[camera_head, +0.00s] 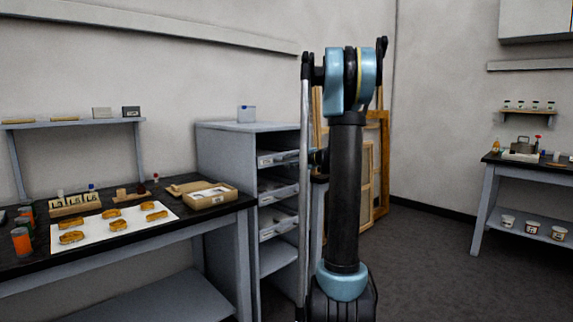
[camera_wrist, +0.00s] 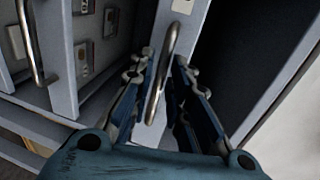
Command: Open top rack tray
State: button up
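The grey rack (camera_head: 222,165) stands against the wall in the head view, with pale trays in its open front. The top rack tray (camera_head: 277,159) is the highest one. My arm hides the right ends of the trays and most of my gripper there. In the wrist view my gripper (camera_wrist: 165,62) is open, its two dark blue fingers on either side of a curved metal handle (camera_wrist: 171,40) on a pale tray front (camera_wrist: 154,62). The handle looks closer to the left finger. I cannot tell whether they touch.
Another tray handle (camera_wrist: 32,45) shows at left in the wrist view. A dark worktable (camera_head: 190,225) with gilt pieces on a white sheet (camera_head: 95,233) stands left of the rack. Wooden frames (camera_head: 374,165) lean behind my arm.

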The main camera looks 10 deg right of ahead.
jog(key=shift+x, duration=1.25)
grip_shut()
